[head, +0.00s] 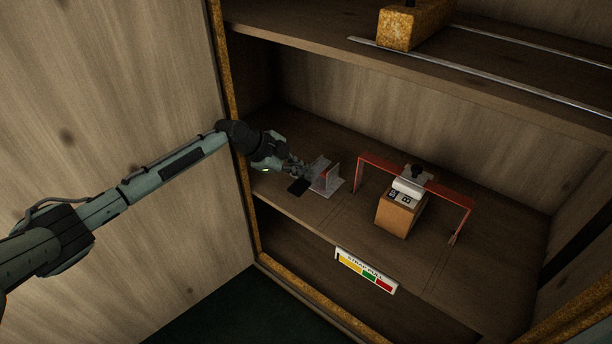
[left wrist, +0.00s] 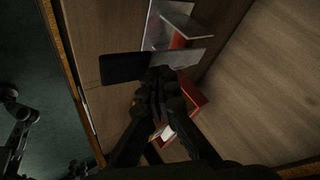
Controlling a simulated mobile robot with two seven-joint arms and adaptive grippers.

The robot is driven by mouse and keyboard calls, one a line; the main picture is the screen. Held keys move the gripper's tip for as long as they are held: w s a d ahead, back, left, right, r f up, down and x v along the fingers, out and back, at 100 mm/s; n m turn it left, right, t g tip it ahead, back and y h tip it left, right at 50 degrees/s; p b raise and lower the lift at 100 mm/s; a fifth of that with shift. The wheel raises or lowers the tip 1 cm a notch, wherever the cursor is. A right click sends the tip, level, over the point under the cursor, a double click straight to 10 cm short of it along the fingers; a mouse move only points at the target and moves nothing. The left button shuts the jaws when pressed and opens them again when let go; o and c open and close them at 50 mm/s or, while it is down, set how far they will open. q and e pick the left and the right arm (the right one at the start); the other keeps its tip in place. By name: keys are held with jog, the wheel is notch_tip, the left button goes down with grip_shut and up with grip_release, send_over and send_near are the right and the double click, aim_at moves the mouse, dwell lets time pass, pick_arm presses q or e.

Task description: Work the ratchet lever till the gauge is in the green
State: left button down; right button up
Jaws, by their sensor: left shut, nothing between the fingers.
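A grey bracket with a red part (head: 325,181) stands on the middle shelf. A flat black pad (head: 298,186) sits at its left side and may be the ratchet lever's handle. My left gripper (head: 301,171) is shut and empty, close beside the pad and bracket. In the left wrist view the shut fingers (left wrist: 160,84) overlap the edge of the black pad (left wrist: 120,67), with the grey bracket (left wrist: 180,55) behind; I cannot tell whether they touch. The gauge (head: 366,271) on the shelf's front edge has yellow, green and red bands; its pointer is too small to read surely.
A red frame (head: 384,164) spans a brown box (head: 397,216) with a clamp-like grey top, right of the bracket. An open wooden door (head: 110,120) stands at left. An upper shelf (head: 480,60) with rails holds a yellowish block (head: 412,25). The shelf's right part looks clear.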

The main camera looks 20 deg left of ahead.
pick_arm(q)
jog(key=shift+s+a+f+b, duration=0.15)
jog(key=shift+f+b, duration=0.55)
jog(key=shift+f, duration=0.5)
jog(key=shift+r, duration=0.1)
dwell(0.5)
jog(key=shift+w+r+p, duration=0.2)
jog(key=shift+r+p, duration=1.25)
jog(key=shift+r, duration=0.75)
notch_tip(320, 180, up, 5)
jog(key=p, duration=0.3)
jog(key=shift+w, duration=0.15)
